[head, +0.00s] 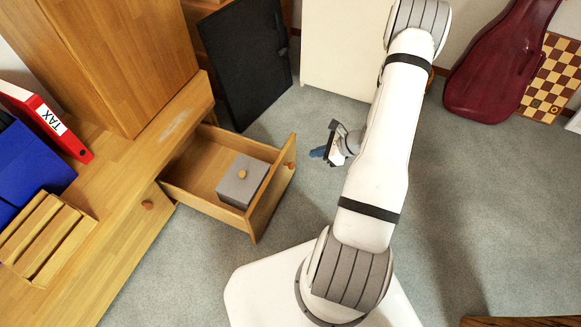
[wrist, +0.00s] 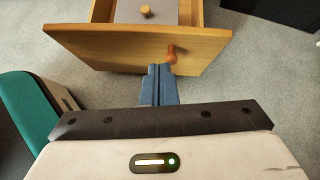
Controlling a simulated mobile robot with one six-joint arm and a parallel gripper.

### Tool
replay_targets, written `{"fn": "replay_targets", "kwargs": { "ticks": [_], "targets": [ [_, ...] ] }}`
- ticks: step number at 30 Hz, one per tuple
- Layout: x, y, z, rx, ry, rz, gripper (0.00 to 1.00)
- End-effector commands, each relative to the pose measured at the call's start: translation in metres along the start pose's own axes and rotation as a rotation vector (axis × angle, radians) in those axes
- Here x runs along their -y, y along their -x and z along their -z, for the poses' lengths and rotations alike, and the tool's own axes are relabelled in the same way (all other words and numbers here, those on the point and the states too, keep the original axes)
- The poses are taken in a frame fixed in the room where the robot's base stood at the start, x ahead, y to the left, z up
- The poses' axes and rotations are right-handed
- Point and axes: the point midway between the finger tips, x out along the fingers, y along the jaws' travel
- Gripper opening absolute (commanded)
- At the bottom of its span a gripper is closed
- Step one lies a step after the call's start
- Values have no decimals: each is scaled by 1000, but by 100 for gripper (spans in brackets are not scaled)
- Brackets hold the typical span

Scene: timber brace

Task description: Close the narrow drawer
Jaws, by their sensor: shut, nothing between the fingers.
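The narrow drawer (head: 213,176) is pulled out of the low wooden cabinet in the head view. It has a small round wooden knob on its front and holds a grey box (head: 242,180) with a round knob on its lid. In the wrist view the drawer front (wrist: 135,45) spans the upper middle, with its knob (wrist: 171,54) right of centre. My gripper (head: 324,153) is to the right of the drawer front in the head view, apart from it there. In the wrist view its blue fingers (wrist: 160,84) are together and empty, just below the knob; whether they touch it I cannot tell.
The low cabinet (head: 122,250) carries a red TAX binder (head: 47,121), blue boxes and a wooden slatted crate. A black panel (head: 247,62) stands behind the drawer. A dark red instrument case (head: 500,62) and a chessboard lean at the back right.

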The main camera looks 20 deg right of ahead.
Motion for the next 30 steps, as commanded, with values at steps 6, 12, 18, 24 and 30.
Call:
{"fn": "replay_targets", "kwargs": {
  "ticks": [6,12,18,24,30],
  "targets": [
    [0,-19,44,-2,-123,51,0],
    [1,-42,46,-3,-125,50,0],
    [3,-85,47,-3,-123,50,0],
    [6,-124,44,-2,-122,50,0],
    [10,-141,24,-2,-123,53,0]
  ]
}}
